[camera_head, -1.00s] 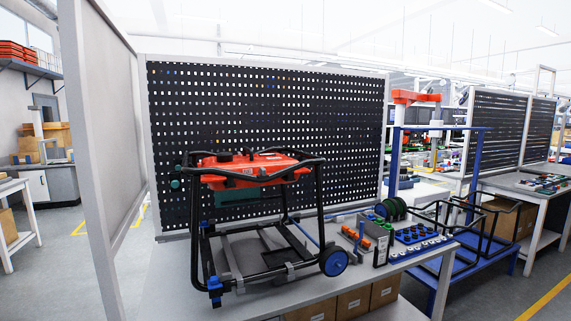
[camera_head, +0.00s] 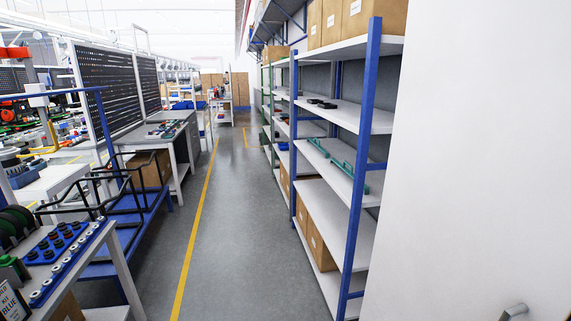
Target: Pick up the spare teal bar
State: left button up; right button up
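A long teal bar (camera_head: 344,166) lies on a middle shelf of the blue-posted rack, right of centre in the head view. It runs along the shelf near the front edge, and its near end is close to the front blue post. Neither of my grippers shows in this view.
The rack (camera_head: 366,115) also holds small dark parts (camera_head: 321,103) on a higher shelf and cardboard boxes. A grey aisle (camera_head: 235,230) with a yellow line is clear in front of it. A workbench and a blue cart (camera_head: 130,210) stand left. A white panel (camera_head: 480,150) fills the right.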

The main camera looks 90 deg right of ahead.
aim_at(333, 159)
jog(key=i+l+z, duration=0.1)
jog(key=z, duration=0.85)
jog(key=i+z, duration=0.2)
jog(key=z, duration=0.3)
jog(key=i+z, duration=0.1)
jog(key=z, duration=0.35)
jog(key=i+z, duration=0.1)
jog(key=z, duration=1.45)
jog(key=i+j+u, duration=0.35)
jog(key=i, duration=0.15)
jog(key=i+j+u, duration=0.15)
jog(key=i+u, duration=0.15)
jog(key=i, duration=0.2)
jog(key=i+j+u, duration=0.1)
jog(key=i, duration=0.7)
jog(key=i+j+u, duration=0.1)
jog(key=i, duration=0.7)
jog(key=j, duration=0.1)
